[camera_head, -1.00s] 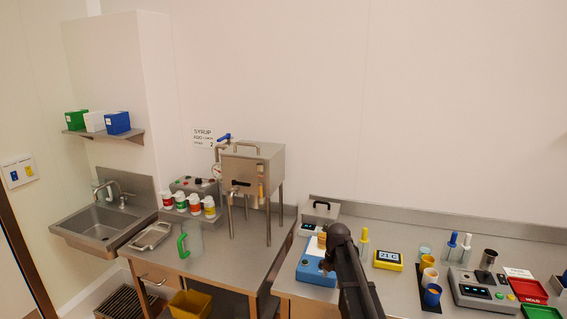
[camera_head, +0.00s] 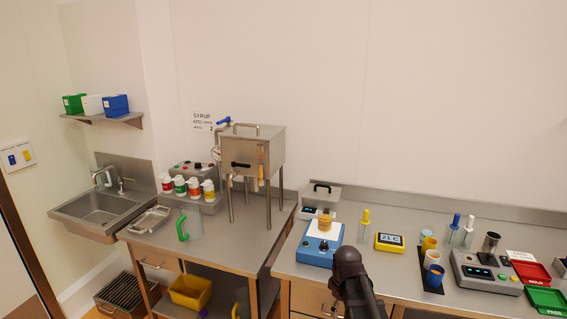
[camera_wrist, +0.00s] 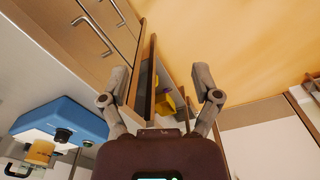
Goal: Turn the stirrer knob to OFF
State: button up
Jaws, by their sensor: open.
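The stirrer (camera_head: 318,252) is a blue box with a pale top on the right-hand counter, and an amber-filled beaker (camera_head: 325,224) stands on it. Small knobs show on its front in the head view; which way they point is too small to tell. In the wrist view the stirrer (camera_wrist: 60,118) is at the lower left, upside down, with a dark knob (camera_wrist: 63,135) on its face. My gripper (camera_wrist: 161,74) is open and empty, its fingers wide apart. It is well to the side of the stirrer and touches nothing. In the head view my arm hides the gripper.
A yellow timer-like display (camera_head: 389,242), a dark rack with cups (camera_head: 431,270) and a grey scale (camera_head: 484,272) stand right of the stirrer. Drawer fronts with handles (camera_wrist: 92,35) are close by in the wrist view. A steel hopper (camera_head: 252,155) stands on the left bench.

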jog(key=s+f+m+b, duration=0.2)
jog(key=s+f+m, duration=0.1)
jog(key=s+m, duration=0.6)
jog(key=shift+s+f+m+b, duration=0.15)
jog(key=shift+s+m+b, duration=0.15)
jog(key=shift+m+b, duration=0.1)
